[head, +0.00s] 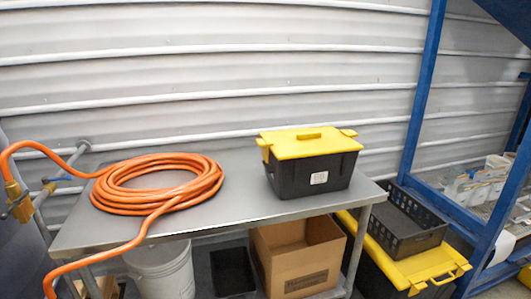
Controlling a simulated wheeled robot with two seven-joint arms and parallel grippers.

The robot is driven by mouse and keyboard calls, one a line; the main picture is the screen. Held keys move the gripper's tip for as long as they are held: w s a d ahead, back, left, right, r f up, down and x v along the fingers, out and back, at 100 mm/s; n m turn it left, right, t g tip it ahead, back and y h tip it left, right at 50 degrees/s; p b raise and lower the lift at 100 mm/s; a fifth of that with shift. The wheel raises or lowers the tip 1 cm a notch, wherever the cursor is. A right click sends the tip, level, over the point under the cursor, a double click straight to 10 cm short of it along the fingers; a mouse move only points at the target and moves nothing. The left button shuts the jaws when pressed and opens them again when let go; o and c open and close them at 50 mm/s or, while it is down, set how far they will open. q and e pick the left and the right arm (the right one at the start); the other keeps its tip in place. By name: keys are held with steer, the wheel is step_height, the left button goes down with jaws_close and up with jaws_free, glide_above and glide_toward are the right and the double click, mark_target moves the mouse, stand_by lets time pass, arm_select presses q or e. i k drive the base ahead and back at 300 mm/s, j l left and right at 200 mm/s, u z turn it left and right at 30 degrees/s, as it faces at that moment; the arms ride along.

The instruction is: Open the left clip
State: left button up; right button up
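A black box (310,175) with a yellow lid (308,143) stands upright on the right part of the grey metal table (240,204). The lid is on and has a raised handle in its middle. A yellow left clip (264,149) shows at the lid's left end. A yellow right clip (349,133) shows at the lid's right end. Both clips are small here, and I cannot tell whether they are fastened. Neither of my grippers is in view.
A coiled orange hose (158,184) covers the table's left part, its ends running off left. Below are a white bucket (162,270) and a cardboard box (298,262). A black crate (408,228) and blue rack (412,95) stand right. The table between hose and box is clear.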

mark_target(264, 143)
steer(key=i+j+z, duration=0.2)
steer(key=i+z, duration=0.15)
steer(key=i+j+z, duration=0.75)
steer(key=i+j, duration=0.1)
